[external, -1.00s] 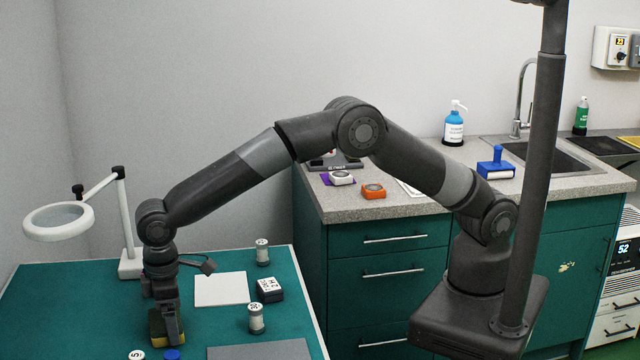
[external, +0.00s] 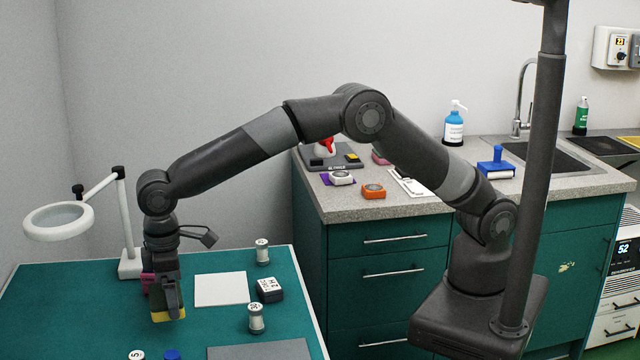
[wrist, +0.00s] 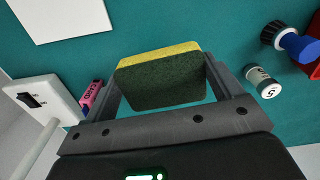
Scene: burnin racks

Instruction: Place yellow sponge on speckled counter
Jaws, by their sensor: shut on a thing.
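The yellow sponge (wrist: 163,83) has a dark green scouring side and sits between my two fingers in the wrist view. My gripper (external: 168,308) is shut on the sponge, whose yellow edge (external: 172,315) shows at the fingertips in the external view. The speckled counter (external: 420,204) stands to the right, beyond the table, on green cabinets.
On the counter are an orange device (external: 373,191), a white device (external: 342,178), a blue stamp-like roller (external: 496,163) and a blue bottle (external: 453,128). A magnifier lamp (external: 57,221) stands at the table's left. Spools and a white sheet (external: 221,289) lie on the table.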

